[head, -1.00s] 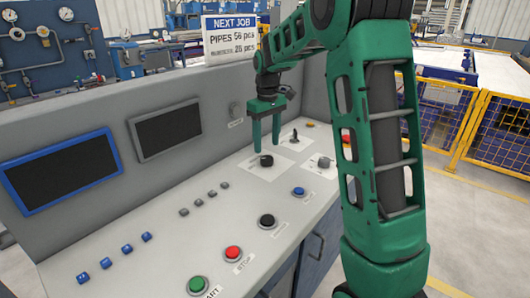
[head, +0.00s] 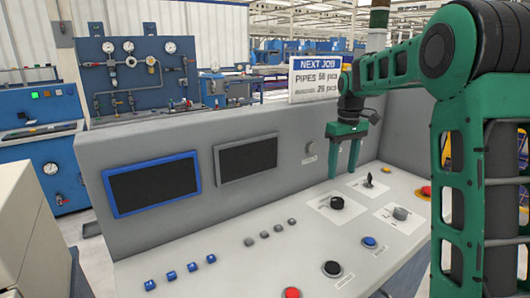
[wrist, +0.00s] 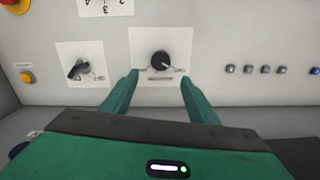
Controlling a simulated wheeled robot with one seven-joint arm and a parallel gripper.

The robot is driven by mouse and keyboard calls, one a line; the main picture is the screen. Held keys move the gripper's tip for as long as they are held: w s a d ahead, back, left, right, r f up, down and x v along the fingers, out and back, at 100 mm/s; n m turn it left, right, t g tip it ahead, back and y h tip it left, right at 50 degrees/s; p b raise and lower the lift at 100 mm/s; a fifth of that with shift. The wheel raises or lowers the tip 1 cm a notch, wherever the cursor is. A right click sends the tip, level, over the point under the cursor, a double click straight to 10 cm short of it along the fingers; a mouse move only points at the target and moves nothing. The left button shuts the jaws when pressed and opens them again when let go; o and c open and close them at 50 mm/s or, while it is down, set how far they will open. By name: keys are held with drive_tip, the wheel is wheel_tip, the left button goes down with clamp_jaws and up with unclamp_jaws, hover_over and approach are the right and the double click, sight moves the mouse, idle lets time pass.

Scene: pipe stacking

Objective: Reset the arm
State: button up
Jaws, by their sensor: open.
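My gripper (head: 345,168) is green and points down over the grey control console (head: 225,222). Its two fingers are apart with nothing between them. A black rotary knob (head: 337,203) on a white label plate sits on the console just below the fingers. In the wrist view the open fingers (wrist: 158,88) reach toward the same black knob (wrist: 161,62), which shows in the gap ahead of their tips. Whether the fingers touch the console cannot be told, but they look clear of it.
A black switch (head: 370,181), a grey knob (head: 400,213) and a red emergency button (head: 425,191) sit right of the knob. Blue button (head: 369,242), black button (head: 332,268) and red button (head: 291,293) line the front. Two dark screens (head: 152,184) and a NEXT JOB sign (head: 316,78) stand behind.

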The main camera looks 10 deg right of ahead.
drive_tip(key=s+d+m, duration=0.3)
drive_tip(key=s+m, duration=0.1)
drive_tip(key=s, duration=1.4)
drive_tip(key=s+f+m, duration=0.2)
drive_tip(key=s+f, duration=0.2)
drive_tip(key=s, duration=0.6)
drive_tip(key=s+a+f+m, duration=0.1)
drive_tip(key=s+f+m, duration=0.2)
drive_tip(key=s, duration=0.8)
drive_tip(key=shift+s+a+f, duration=0.15)
drive_tip(key=shift+a+f, duration=0.05)
drive_tip(key=shift+f, duration=0.15)
drive_tip(key=c, duration=0.5)
drive_tip(key=shift+d, duration=0.1)
drive_tip(key=shift+c, duration=0.4)
